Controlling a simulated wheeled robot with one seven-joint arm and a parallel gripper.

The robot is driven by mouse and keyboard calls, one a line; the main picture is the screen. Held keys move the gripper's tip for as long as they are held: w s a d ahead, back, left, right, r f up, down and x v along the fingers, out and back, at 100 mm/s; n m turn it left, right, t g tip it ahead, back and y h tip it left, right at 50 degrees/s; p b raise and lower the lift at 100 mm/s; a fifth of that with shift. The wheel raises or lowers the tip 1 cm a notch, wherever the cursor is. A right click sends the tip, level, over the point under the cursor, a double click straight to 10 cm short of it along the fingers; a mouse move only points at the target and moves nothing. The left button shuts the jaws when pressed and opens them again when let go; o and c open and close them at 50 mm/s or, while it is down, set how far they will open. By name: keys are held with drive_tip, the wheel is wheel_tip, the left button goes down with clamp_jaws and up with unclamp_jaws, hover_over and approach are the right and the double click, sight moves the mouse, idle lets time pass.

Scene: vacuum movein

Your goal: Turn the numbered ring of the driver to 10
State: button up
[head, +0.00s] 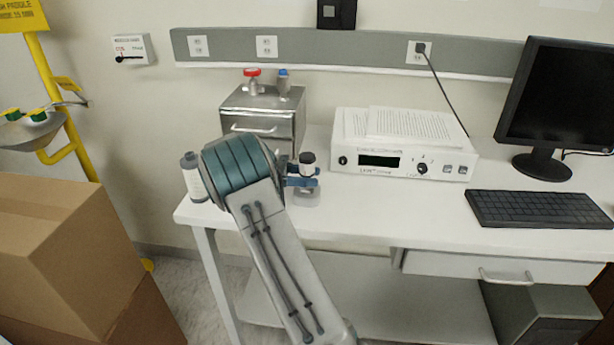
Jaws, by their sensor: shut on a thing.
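A small upright device with a black cap and a pale body, apparently the driver (307,159), stands near the left front of the white bench. My gripper (303,176) has blue fingers and is at the device, just below its black cap. It is shut on the device. My own arm covers the left side of the gripper and part of the bench. The numbers on the ring are too small to read, so its setting cannot be told.
A metal drawer box (262,118) with red-topped and blue-topped fittings stands behind. A white instrument (400,150) with a dial and papers is to the right, then a keyboard (538,208) and monitor (560,95). A grey bottle (193,178) is left. Cardboard boxes (62,255) stand on the floor.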

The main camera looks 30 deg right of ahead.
idle(0.4)
drive_tip(key=o, duration=1)
drive_tip(key=shift+c, duration=0.2)
drive_tip(key=shift+f+b, duration=0.15)
drive_tip(key=shift+b, duration=0.25)
